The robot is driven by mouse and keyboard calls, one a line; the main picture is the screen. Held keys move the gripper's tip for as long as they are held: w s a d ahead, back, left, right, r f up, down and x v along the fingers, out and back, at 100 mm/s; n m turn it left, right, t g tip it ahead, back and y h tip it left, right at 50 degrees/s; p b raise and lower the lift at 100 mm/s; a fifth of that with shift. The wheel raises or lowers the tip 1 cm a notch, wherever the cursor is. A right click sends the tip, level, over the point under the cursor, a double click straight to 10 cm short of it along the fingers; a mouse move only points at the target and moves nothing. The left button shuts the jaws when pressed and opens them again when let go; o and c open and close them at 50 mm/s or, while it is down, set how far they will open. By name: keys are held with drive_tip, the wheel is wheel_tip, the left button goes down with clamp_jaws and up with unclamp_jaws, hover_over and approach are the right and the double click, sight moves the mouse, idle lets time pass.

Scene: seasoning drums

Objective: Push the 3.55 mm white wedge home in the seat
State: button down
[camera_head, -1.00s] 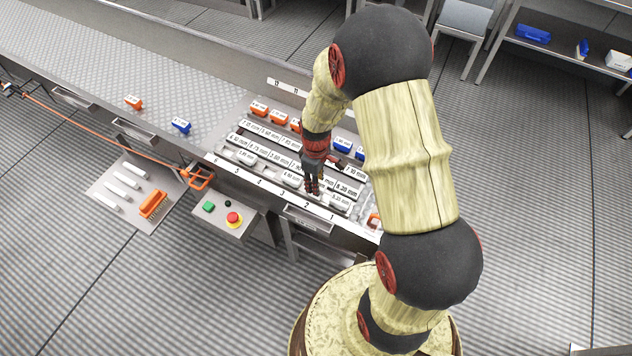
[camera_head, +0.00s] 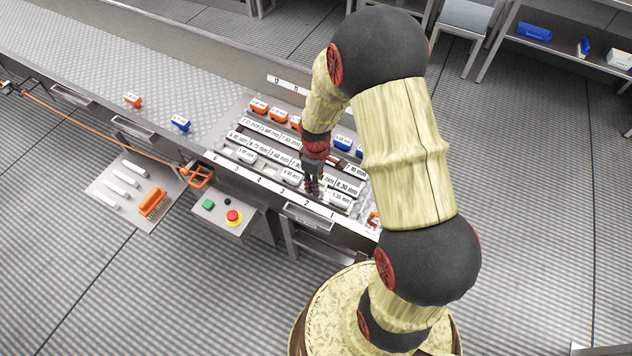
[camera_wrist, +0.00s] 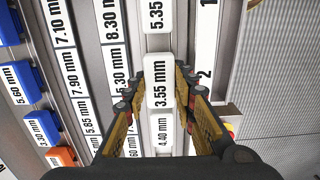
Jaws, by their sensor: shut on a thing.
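The white wedge marked 3.55 mm (camera_wrist: 160,97) is between the two fingers of my gripper (camera_wrist: 158,80) in the wrist view, and the gripper is shut on it. The wedge stands in line with the row of white wedges, between the 5.35 mm wedge (camera_wrist: 158,15) and the 4.40 mm wedge (camera_wrist: 162,136). A bare grey strip of the row (camera_wrist: 158,43) shows beyond its far end. The seat under the wedge is hidden, so its depth cannot be told. In the head view my gripper (camera_head: 313,186) points down at the rack's front row and hides the wedge.
Labelled strips and rows lie beside the fingers. Blue (camera_wrist: 22,84) and orange (camera_wrist: 61,157) drums or blocks stand at the left in the wrist view. A numbered front rail (camera_head: 262,185) borders the rack. A panel with a red button (camera_head: 234,217) and a tray with an orange brush (camera_head: 153,203) sit in front.

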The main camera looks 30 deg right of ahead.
drive_tip(key=shift+w+f+b, duration=0.1)
drive_tip(key=shift+f+b, duration=0.35)
drive_tip(key=shift+f, duration=0.5)
drive_tip(key=c, duration=1.5)
unclamp_jaws()
drive_tip(key=shift+o, duration=0.6)
wheel_tip(320, 180, up, 12)
